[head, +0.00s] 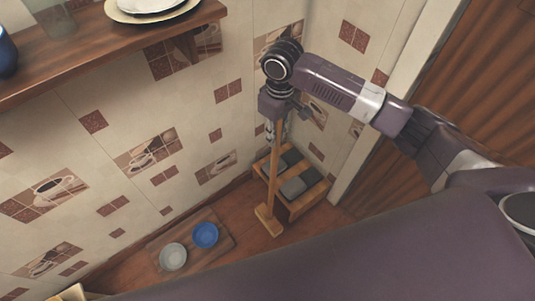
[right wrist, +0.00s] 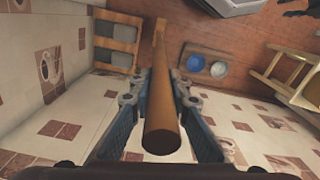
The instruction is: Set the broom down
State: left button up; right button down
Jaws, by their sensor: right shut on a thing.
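The broom (head: 274,178) has a long wooden handle that runs down from my right gripper (head: 276,129). Its flat wooden head (head: 268,220) is low in the corner, beside a wooden rack; I cannot tell whether it touches the floor. In the right wrist view, the broom handle (right wrist: 161,122) passes between the two fingers of my right gripper (right wrist: 158,84), which is shut on it. The handle's round top end faces the camera. My left gripper is not in view.
The wooden rack (head: 299,207) with grey items stands in the tiled corner. A board (head: 222,226) on the floor holds a blue bowl (head: 205,235) and a grey bowl (head: 173,257). A wall shelf (head: 100,55) with plates is upper left. A wooden door (head: 455,85) is right.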

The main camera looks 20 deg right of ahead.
aim_at(274, 153)
jog(key=f, duration=0.8)
jog(key=shift+w, duration=0.2)
jog(key=shift+w+f, duration=0.25)
jog(key=shift+f, duration=0.1)
jog(key=shift+d, duration=0.1)
jog(key=shift+s+f, duration=0.1)
jog(key=shift+f, duration=0.1)
jog(key=c, duration=1.8)
grip_release()
jog(key=shift+s, duration=0.35)
